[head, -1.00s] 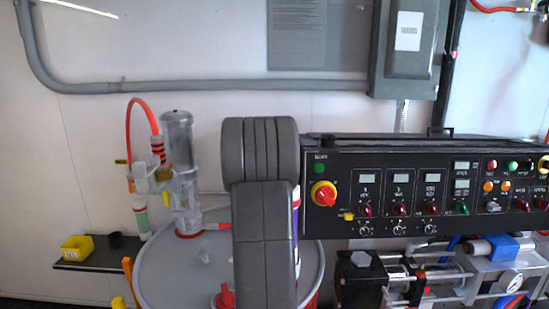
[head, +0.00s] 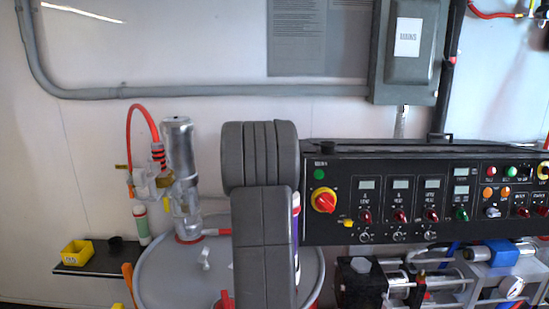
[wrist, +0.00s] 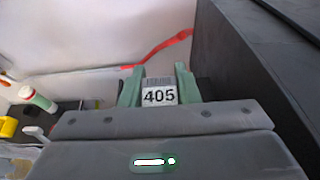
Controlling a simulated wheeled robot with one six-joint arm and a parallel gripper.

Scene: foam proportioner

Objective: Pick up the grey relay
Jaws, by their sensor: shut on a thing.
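In the wrist view, my gripper (wrist: 158,88) has its two green fingers on either side of a small grey block with a white label reading 405, the relay (wrist: 159,95). The fingers are shut on it. The lower part of the relay is hidden behind the gripper body. In the head view, my own arm stands in front of the drum and hides the gripper and the relay.
The black control panel (head: 400,239) fills the right, with pumps and a gauge (head: 511,287) below. A shelf (head: 80,270) at left holds a yellow bin (head: 76,252). A grey conduit (head: 220,91) crosses the wall.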

